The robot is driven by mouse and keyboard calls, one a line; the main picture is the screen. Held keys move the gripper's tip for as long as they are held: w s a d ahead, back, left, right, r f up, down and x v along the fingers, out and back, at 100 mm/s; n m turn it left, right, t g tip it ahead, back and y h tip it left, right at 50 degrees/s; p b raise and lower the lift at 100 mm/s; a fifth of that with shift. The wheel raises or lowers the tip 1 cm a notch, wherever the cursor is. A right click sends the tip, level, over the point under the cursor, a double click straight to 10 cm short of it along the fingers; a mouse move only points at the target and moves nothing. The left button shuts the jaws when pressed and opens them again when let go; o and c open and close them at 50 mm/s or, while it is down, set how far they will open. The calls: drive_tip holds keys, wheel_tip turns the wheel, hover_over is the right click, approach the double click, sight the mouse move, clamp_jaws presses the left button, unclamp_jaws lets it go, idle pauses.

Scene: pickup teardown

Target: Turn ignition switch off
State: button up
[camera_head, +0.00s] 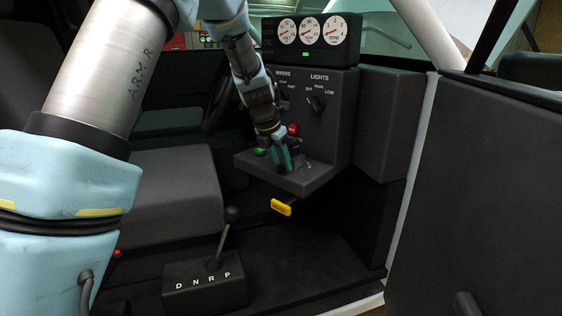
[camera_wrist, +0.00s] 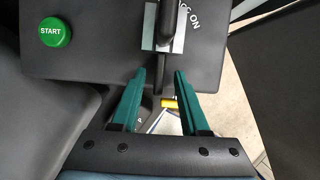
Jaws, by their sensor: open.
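The ignition switch (camera_wrist: 167,24) shows at the top of the wrist view as a dark upright bar over a pale metal plate, on the dark grey shelf of the console. The letters ON and part of another label show beside it. Its full label and pointer position are not clear. My gripper (camera_wrist: 160,76) has two teal fingers spread apart with nothing held between them. The fingertips are just below the switch's near end in the picture, one to each side of its line. In the head view my gripper (camera_head: 286,158) is over the console shelf and hides the switch.
A green START button (camera_wrist: 54,31) is left of the switch; a red knob (camera_head: 293,128) is behind my gripper. A yellow handle (camera_head: 281,207) hangs below the shelf. Light and wiper knobs (camera_head: 316,103) are on the upright panel. A gear lever (camera_head: 231,215) stands below.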

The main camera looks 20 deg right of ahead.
drive_tip(key=b+v, duration=0.2)
drive_tip(key=v, duration=0.8)
drive_tip(key=shift+r, duration=0.4)
drive_tip(key=shift+s+a, duration=0.1)
drive_tip(key=s+a+f+m+y, duration=0.1)
drive_tip(key=a+f+m, duration=0.3)
drive_tip(key=a, duration=0.5)
drive_tip(key=s+a+f+m+y, duration=0.1)
drive_tip(key=a+f+m, duration=0.1)
drive_tip(key=a+m, duration=0.6)
drive_tip(key=s+a+f+m+y, duration=0.1)
drive_tip(key=s+a+f+m, duration=0.2)
drive_tip(key=a, duration=0.6)
drive_tip(key=s+a+f+m+y, duration=0.1)
drive_tip(key=s+a+f+m, duration=0.2)
drive_tip(key=s+a+m, duration=0.5)
drive_tip(key=shift+a+f+m, duration=0.3)
drive_tip(key=shift+a+m, duration=0.1)
drive_tip(key=shift+m, duration=0.1)
drive_tip(key=shift+s, duration=0.1)
